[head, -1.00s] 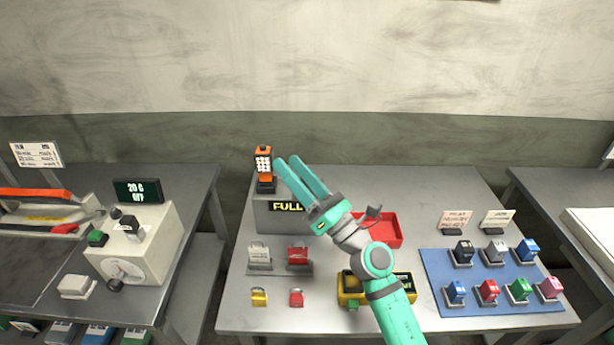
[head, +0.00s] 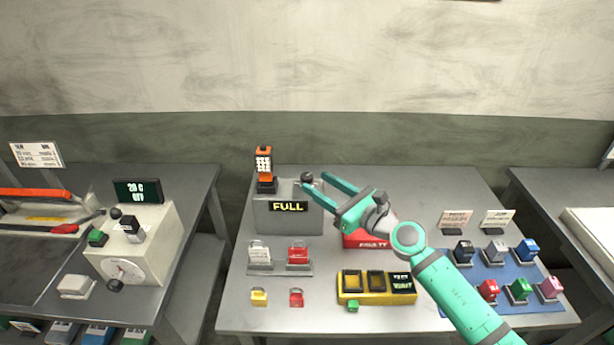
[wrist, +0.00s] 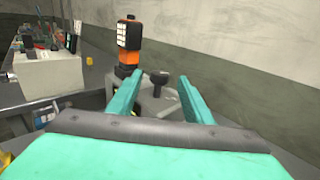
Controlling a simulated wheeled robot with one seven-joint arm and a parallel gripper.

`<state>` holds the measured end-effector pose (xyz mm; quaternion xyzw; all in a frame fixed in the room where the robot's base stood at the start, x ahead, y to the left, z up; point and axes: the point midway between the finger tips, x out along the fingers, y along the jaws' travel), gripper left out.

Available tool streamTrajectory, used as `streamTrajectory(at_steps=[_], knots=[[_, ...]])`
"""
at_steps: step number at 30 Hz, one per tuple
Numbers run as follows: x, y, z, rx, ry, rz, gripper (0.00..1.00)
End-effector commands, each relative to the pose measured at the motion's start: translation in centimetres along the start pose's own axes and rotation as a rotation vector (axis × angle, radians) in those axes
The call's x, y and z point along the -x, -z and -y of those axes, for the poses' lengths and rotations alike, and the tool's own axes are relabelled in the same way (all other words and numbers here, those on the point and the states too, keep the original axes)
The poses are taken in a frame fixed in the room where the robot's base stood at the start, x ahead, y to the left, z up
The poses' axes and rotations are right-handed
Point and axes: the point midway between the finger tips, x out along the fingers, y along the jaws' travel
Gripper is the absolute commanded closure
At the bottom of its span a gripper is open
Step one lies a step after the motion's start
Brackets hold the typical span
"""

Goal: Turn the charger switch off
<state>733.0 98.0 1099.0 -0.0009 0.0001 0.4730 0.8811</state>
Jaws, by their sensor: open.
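The charger (head: 270,218) is a grey box on the middle table with a lit FULL display. An orange lamp (head: 264,165) stands on its left end. The charger switch, a dark round-knobbed lever (head: 306,178), rises at the charger's right end. My gripper (head: 313,182) is open, its teal fingers reaching left to the knob. In the wrist view the lever (wrist: 160,82) stands between the two fingers (wrist: 160,90), with gaps showing on both sides. The orange lamp (wrist: 130,42) is just beyond the left finger. I cannot tell whether a finger touches the lever.
A red FAULTY bin (head: 366,240) sits below my gripper. A yellow tester box (head: 376,288), padlocks (head: 297,298) and a blue mat (head: 450,300) with coloured blocks share the table. A beige dial box (head: 150,245) stands on the left table. The table's back right is clear.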

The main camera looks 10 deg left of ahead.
Motion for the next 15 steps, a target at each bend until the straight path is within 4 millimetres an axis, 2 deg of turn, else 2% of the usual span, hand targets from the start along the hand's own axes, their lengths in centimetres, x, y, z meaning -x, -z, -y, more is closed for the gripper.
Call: streamTrajectory(at_steps=[1, 6, 15], knots=[[-1.1, 0.0, -0.1, 0.000, -0.002, -0.001, 0.54], [-3.6, 0.0, 0.0, -0.001, -0.001, 0.000, 0.54], [-5.6, 0.0, 0.0, -0.002, 0.000, 0.001, 0.54]])
